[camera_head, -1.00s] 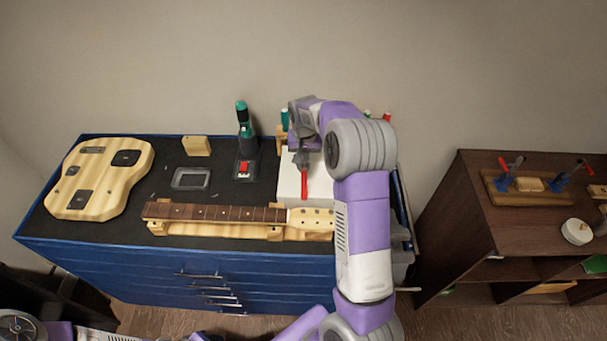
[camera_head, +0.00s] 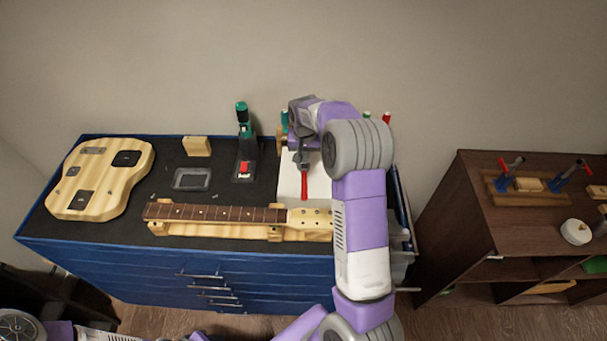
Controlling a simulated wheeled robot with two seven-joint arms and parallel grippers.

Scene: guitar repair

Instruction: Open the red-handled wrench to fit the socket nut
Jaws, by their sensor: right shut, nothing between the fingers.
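The red-handled wrench (camera_head: 304,184) lies on a white block or sheet (camera_head: 318,187) at the right end of the blue workbench, its red handle toward the front. My right gripper (camera_head: 303,152) is over the wrench's head end and hides part of it. The gripper is shut with nothing between its fingers. I cannot tell whether the fingers touch the wrench, or how wide its jaw is. I cannot make out the socket nut. My left gripper is not in view; only part of my left arm may show at the bottom left.
A guitar neck (camera_head: 215,213) lies on wooden supports in front of the wrench. A guitar body (camera_head: 100,180) lies at the left. A green and black power tool (camera_head: 245,140) stands at the back. A grey tray (camera_head: 192,179) and a wooden block (camera_head: 197,146) are nearby. A brown shelf (camera_head: 480,200) stands right.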

